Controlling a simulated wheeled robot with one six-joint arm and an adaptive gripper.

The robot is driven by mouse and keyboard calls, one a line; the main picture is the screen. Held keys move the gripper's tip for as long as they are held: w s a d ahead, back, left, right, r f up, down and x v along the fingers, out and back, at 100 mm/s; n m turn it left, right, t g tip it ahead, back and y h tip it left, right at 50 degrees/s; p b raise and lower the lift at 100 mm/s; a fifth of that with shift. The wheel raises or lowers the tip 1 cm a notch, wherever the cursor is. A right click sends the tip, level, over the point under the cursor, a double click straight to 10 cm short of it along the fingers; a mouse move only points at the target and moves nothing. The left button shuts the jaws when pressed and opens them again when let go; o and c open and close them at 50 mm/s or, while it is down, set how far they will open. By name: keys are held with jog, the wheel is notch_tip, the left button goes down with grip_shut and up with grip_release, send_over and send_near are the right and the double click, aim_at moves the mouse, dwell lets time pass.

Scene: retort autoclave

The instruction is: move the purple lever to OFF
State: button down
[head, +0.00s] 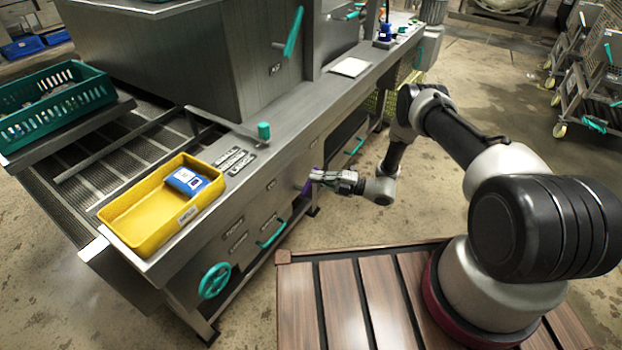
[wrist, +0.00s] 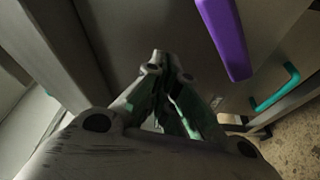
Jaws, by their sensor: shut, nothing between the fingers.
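The purple lever (wrist: 224,38) hangs on the metal front panel, upper right of centre in the wrist view, slanting down to the right. In the head view only a small part of the purple lever (head: 308,187) shows, just beyond the fingertips. My gripper (head: 318,177) is shut and empty at the machine's front face. In the wrist view my gripper (wrist: 160,62) points at the panel, its fingertips to the left of the lever with a visible gap. The lever's pivot and any OFF marking cannot be made out.
A teal handle (wrist: 274,88) lies right of the lever in the wrist view. A teal handwheel (head: 214,281) and another teal handle (head: 272,234) are on the front face. A yellow tray (head: 118,213) holding a blue device (head: 186,181) stands on the ledge above.

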jog(key=s+f+v, duration=0.1)
jog(key=v, duration=0.7)
jog(key=shift+f, duration=0.4)
jog(key=shift+a, duration=0.1)
